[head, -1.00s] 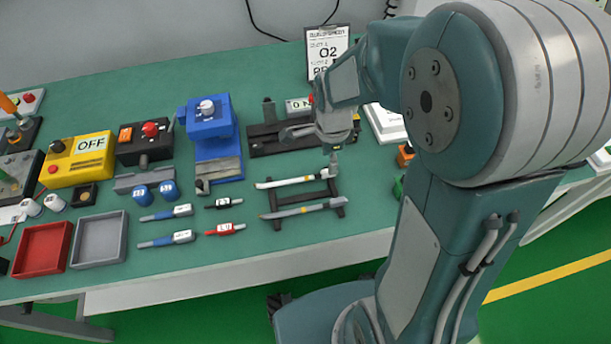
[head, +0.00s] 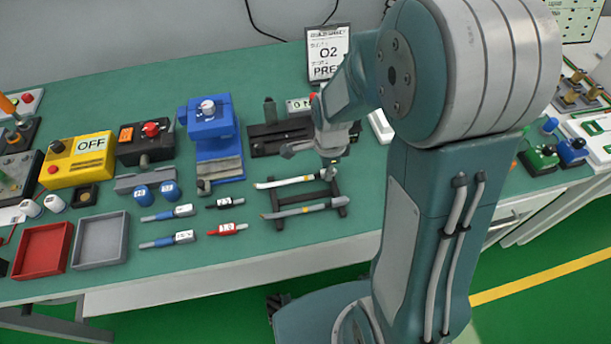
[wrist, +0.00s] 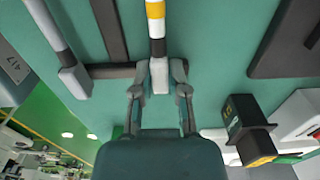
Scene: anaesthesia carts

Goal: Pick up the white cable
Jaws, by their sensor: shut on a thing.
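The white cable (head: 291,181) lies across the black rack (head: 343,211) on the table. In the wrist view the white cable (wrist: 157,48) shows yellow and black bands and a pale end block. My gripper (wrist: 159,80) has its two fingers on either side of that end block, shut on it. In the head view my gripper (head: 329,164) is at the right end of the white cable, its fingertips small and partly hidden by the wrist. The cable still appears to rest on the rack.
A grey cable (head: 300,210) lies parallel on the same rack, nearer the front edge. Several pens or probes lie to the left, with a blue device (head: 213,140) behind them. A sign (head: 328,54) stands at the back. A black-and-yellow block (wrist: 248,130) is near my gripper.

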